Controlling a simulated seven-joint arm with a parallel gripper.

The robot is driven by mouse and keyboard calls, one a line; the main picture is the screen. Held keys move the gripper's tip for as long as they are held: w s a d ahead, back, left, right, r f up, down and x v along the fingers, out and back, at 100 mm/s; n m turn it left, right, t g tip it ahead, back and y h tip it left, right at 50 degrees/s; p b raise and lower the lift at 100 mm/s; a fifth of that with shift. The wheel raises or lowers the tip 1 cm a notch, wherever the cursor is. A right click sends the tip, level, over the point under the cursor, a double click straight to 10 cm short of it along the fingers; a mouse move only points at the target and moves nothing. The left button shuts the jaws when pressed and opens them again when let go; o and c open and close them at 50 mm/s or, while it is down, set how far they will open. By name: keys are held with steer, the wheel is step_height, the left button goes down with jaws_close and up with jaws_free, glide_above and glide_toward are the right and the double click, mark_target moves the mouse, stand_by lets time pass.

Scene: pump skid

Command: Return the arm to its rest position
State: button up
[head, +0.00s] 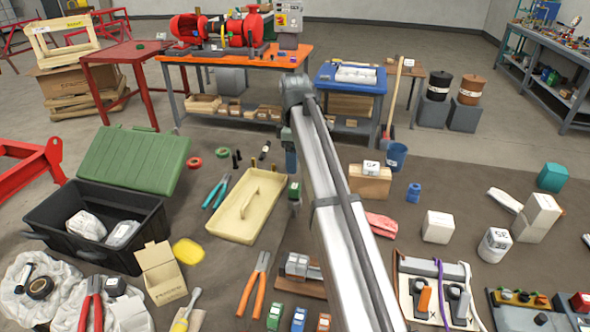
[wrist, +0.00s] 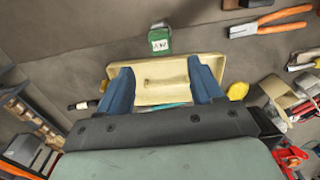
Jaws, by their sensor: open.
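My gripper (wrist: 160,72) shows in the wrist view with its two blue fingers spread apart and nothing held between them. Beyond the fingers is a cream tray (wrist: 165,90) with a raised handle, apparently lower down on the mat; the fingers partly cover its ends. In the head view, my arm (head: 335,210) reaches up from the bottom edge to a joint near the orange bench.
A green labelled block (head: 293,189) lies right of the cream tray (head: 240,210). A black crate (head: 140,235) with a green lid (head: 135,160) stands left. Orange pliers (head: 255,285) and white blocks (head: 438,227) lie on the mat. The orange bench (head: 245,65) stands behind.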

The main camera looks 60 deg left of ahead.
steer(key=shift+r, duration=0.65)
